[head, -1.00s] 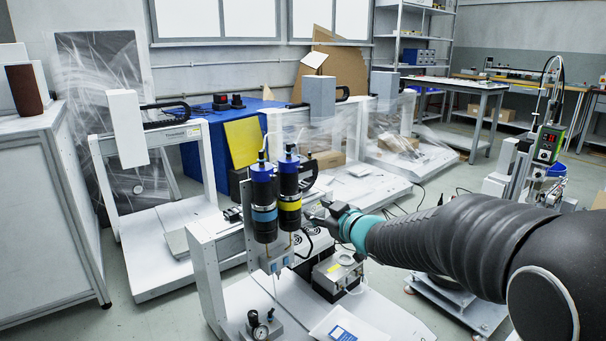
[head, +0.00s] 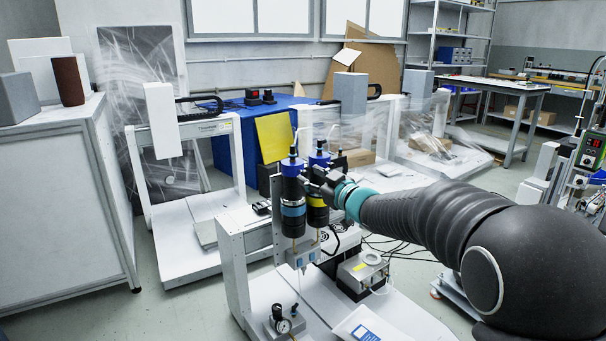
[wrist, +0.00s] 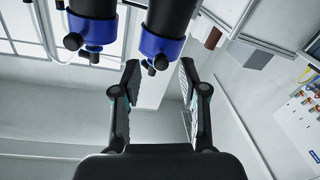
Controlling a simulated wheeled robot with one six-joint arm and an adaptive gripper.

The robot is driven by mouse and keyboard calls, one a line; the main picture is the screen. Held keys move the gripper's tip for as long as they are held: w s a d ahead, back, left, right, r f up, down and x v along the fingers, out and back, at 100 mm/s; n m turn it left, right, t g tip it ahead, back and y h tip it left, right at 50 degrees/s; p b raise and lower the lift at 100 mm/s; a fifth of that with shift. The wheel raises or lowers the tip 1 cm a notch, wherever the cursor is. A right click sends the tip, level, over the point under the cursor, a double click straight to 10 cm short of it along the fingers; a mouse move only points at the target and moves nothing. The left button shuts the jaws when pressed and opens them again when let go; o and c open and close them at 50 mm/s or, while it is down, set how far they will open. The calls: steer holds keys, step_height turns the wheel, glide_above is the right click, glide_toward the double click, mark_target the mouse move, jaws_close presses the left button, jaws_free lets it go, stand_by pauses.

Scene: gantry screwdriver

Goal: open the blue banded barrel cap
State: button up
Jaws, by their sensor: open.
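The blue banded barrel (head: 293,222) stands upright in the dispenser, left of the yellow banded barrel (head: 317,214). Its blue cap (head: 292,167) is on top, and a tube rises from it. My gripper (head: 308,179) is at about cap height at the right of the blue banded barrel, overlapping the yellow one's upper part. In the wrist view, which looks upside down, my open gripper (wrist: 159,68) has a blue cap (wrist: 162,47) in line with the gap between its fingertips. A second blue cap (wrist: 91,28) is at left. The bands are out of the wrist view.
The dispenser's white frame (head: 234,275) stands below the barrels, with a pressure gauge (head: 284,326) at its front and a metal box (head: 362,274) at its right. Another white gantry (head: 186,130) and a cabinet (head: 55,185) stand at left. A tube (wrist: 42,30) hangs beside the caps.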

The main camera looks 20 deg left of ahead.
mark_target(306, 174)
steer(key=shift+x, duration=1.75)
